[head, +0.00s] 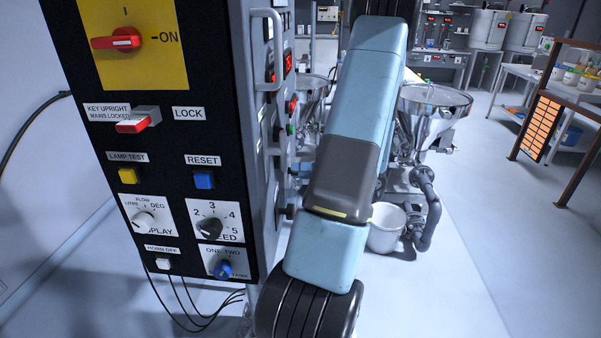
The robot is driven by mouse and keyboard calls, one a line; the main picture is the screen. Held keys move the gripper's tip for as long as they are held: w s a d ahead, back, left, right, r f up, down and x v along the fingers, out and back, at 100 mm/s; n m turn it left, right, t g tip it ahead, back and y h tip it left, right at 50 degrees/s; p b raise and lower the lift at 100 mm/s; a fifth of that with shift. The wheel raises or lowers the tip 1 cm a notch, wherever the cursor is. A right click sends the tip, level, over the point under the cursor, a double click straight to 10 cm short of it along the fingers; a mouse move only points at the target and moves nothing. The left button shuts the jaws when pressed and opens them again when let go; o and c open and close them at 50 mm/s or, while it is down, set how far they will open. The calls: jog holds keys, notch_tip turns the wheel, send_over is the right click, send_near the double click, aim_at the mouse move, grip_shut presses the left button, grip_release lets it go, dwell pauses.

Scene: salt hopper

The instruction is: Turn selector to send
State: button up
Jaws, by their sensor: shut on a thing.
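A black control cabinet (95,75) stands at the left, with several knobs and buttons on its front. No label that I can read says "send", so I cannot tell which control is the selector. The cabinet's side face has red displays and coloured buttons, seen too steeply to read. My arm rises through the middle of the view and covers part of what lies behind. My gripper is not in view.
A red rotary switch (116,42) sits on a yellow plate. A metal handle (279,50) sticks out from the cabinet's side. A steel hopper (432,112) and a white bucket (386,232) stand behind my arm. Floor at the right is clear, before an orange-panelled rack (541,125).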

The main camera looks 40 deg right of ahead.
jog(key=o, duration=1)
jog(key=shift+o, duration=0.2)
jog(key=shift+d, duration=0.1)
jog(key=v, duration=1.3)
jog(key=shift+s+d, duration=0.2)
jog(key=shift+s, duration=0.1)
jog(key=shift+f, duration=0.1)
